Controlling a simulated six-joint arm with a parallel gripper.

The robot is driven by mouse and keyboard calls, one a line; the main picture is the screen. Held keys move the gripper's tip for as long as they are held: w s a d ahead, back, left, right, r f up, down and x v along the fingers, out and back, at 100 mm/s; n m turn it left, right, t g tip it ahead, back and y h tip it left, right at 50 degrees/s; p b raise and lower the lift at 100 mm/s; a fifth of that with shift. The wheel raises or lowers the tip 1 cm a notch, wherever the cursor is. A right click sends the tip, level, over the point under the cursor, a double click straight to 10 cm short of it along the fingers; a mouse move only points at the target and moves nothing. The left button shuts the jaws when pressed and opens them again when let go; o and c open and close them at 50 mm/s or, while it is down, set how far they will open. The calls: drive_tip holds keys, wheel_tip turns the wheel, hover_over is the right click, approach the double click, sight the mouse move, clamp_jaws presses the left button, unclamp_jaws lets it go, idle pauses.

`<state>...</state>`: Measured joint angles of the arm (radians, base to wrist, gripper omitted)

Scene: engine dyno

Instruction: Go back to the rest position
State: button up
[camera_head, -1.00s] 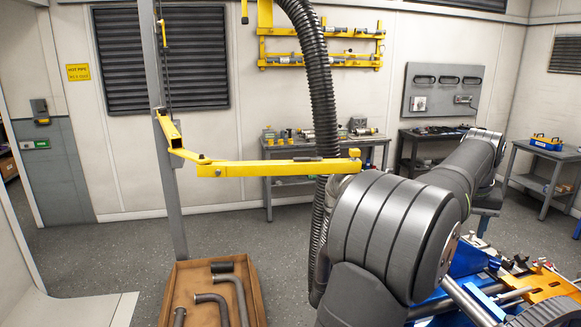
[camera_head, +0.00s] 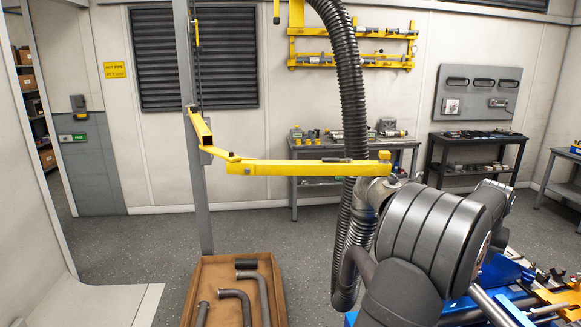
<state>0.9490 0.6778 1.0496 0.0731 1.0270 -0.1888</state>
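My gripper is not in view. Only the dark grey links of my arm show, large at the lower right of the head view, and they hide part of the blue stand (camera_head: 506,272) behind them. What the gripper holds, if anything, cannot be seen.
A yellow jib arm (camera_head: 300,168) reaches across the middle from a grey post (camera_head: 196,215). A ribbed black hose (camera_head: 352,95) hangs beside my arm, with a metal pipe end below. A brown crate (camera_head: 190,300) with bent pipes stands on the floor. Benches (camera_head: 298,195) line the back wall.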

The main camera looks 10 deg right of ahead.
drive_tip(key=shift+x, duration=1.1)
drive_tip(key=v, duration=1.2)
drive_tip(key=shift+w+d+r, duration=0.2)
drive_tip(key=shift+r, duration=0.15)
